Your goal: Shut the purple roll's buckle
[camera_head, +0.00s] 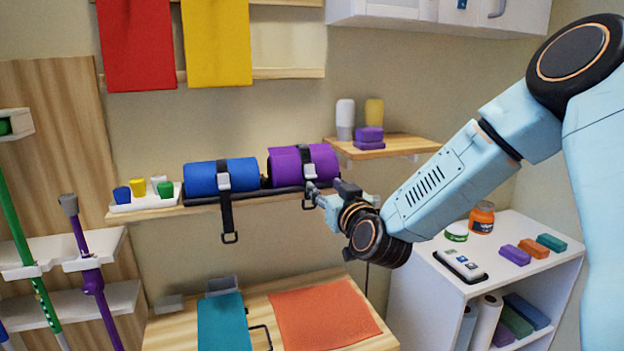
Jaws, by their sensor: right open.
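The purple roll (285,165) lies on a dark tray on the wall shelf, to the right of the blue roll. A black strap (305,153) goes over it, with a grey buckle (309,171) on its front. A short strap end with a dark loop (307,205) shows below the tray edge, partly hidden by my gripper. My right gripper (314,190) is open just below and in front of this buckle. I cannot tell whether its fingertips touch the strap. Whether the buckle is latched is too small to tell. My left gripper is not in view.
The blue roll (203,178) has its own buckle and a long hanging strap (227,217). A white tray of small cups (147,203) stands left. A small shelf (385,147) with purple blocks is at right. Below are a wooden table (262,298) and a white cabinet (540,270).

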